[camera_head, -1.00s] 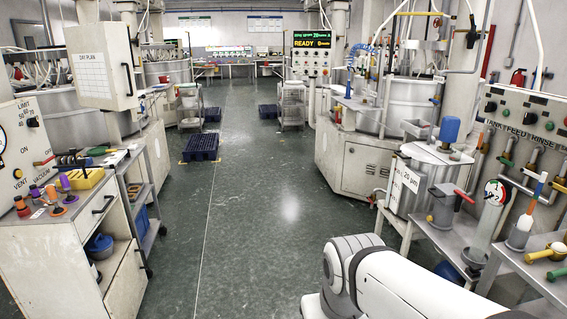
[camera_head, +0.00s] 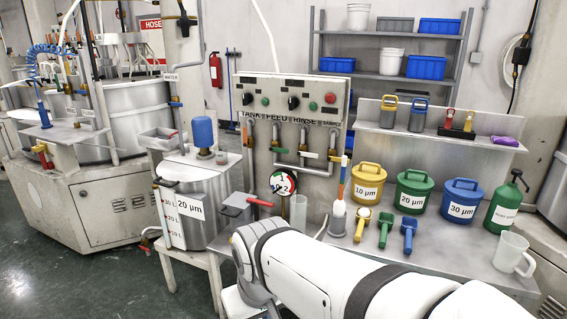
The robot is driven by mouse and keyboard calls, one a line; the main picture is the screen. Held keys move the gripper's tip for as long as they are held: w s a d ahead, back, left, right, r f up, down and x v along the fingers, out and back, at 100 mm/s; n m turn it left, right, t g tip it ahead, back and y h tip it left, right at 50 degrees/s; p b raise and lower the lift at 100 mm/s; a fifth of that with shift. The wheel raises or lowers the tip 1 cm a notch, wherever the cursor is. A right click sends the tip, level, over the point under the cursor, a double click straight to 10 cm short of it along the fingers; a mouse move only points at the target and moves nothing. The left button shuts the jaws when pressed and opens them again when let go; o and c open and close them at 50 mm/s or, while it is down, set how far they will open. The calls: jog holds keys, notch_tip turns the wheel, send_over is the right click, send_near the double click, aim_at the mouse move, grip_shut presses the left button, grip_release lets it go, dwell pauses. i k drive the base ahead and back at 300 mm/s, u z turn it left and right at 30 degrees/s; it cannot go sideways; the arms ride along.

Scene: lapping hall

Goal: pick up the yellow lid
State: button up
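The yellow lid (camera_head: 369,169) sits on top of a yellow tub (camera_head: 366,191) labelled 10 µm. It has a raised handle on top. The tub stands on the grey metal bench on the right, left of a green lidded tub (camera_head: 412,192) labelled 20 µm. My white arm reaches across the lower middle of the view, in front of the bench. My gripper does not show.
A blue lidded tub (camera_head: 461,200), a green bottle (camera_head: 502,205) and a clear jug (camera_head: 512,253) stand further right. Yellow (camera_head: 361,222), green (camera_head: 385,229) and blue (camera_head: 408,232) scoops lie in front of the tubs.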

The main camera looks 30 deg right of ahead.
aim_at(366, 171)
jog(key=z, duration=0.7)
jog(key=i, duration=1.05)
jog(key=z, duration=0.55)
jog(key=k, duration=0.85)
jog(key=z, duration=0.15)
jog(key=i, duration=0.85)
jog(key=u, duration=0.05)
